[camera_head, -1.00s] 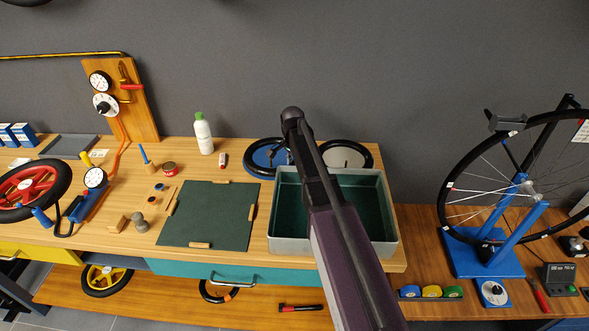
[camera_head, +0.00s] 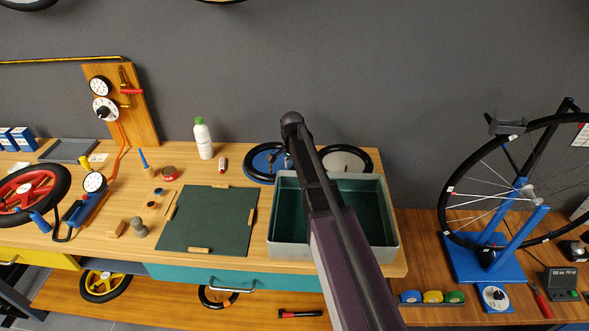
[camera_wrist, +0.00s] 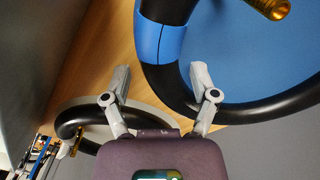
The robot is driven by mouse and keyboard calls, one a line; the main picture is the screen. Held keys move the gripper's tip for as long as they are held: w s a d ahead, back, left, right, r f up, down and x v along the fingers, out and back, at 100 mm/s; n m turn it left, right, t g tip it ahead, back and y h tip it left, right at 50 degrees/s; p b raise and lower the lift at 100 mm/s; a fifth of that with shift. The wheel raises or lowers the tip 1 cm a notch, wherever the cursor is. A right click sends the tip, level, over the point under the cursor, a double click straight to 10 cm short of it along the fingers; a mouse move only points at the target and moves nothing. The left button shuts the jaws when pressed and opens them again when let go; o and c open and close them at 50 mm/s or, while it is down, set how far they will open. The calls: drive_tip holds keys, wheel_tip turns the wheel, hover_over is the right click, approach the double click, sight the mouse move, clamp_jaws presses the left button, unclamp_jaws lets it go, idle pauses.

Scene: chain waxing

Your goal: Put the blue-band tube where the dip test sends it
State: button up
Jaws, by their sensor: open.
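The blue-band tube (camera_wrist: 175,88) is a black ring with a blue band (camera_wrist: 160,38) and a gold valve (camera_wrist: 270,8). It lies on a round blue mat (camera_wrist: 260,60), which the head view shows at the back of the bench (camera_head: 266,175). My gripper (camera_wrist: 161,74) is open and empty. Its fingers are spread on either side of a stretch of the tube, below the blue band in the wrist view; whether they touch it I cannot tell. In the head view my arm hides the gripper. A grey tank (camera_head: 392,225) with a dark green inside stands in front of the mat.
Another black tube (camera_wrist: 88,105) lies on a round grey mat (camera_head: 345,160) to the right in the head view. A dark green mat (camera_head: 208,218) lies left of the tank. A white bottle (camera_head: 203,142) stands behind it. A wheel stand (camera_head: 482,255) is at right.

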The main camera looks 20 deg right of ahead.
drive_tip(key=shift+r, duration=0.15)
wheel_tip(320, 180, up, 12)
drive_tip(key=p, duration=1.2)
drive_tip(key=shift+w, duration=0.1)
drive_tip(key=shift+a+f, duration=0.1)
drive_tip(key=shift+f, duration=0.1)
idle(0.3)
drive_tip(key=s+a+n, duration=0.2)
drive_tip(key=s+n, duration=0.4)
drive_tip(key=s, duration=0.6)
drive_tip(key=s+a+n, duration=0.2)
drive_tip(key=s+n, duration=0.4)
drive_tip(key=s, duration=0.7)
drive_tip(key=shift+n, duration=0.3)
